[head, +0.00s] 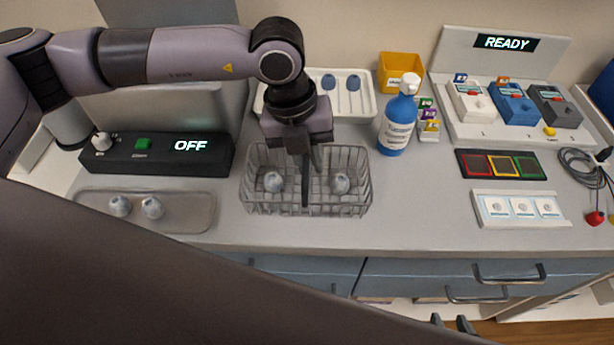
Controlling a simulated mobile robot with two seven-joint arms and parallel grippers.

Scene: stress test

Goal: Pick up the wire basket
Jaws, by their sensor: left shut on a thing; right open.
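The grey wire basket (355,205) is on the counter in the middle of the head view, and it looks level. The exact grip spot is hidden by the fingers. I cannot tell whether the basket's base touches the counter. My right gripper (453,326) shows only its dark fingertips at the bottom edge, below the counter front, open and apart from the basket.
A metal tray (190,222) with two similar items lies left of the basket, before a black box (160,160) reading OFF. Behind are a white tray (362,108) and a blue bottle (397,125). A dark tricolour panel (500,164) and white panel (520,208) lie right.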

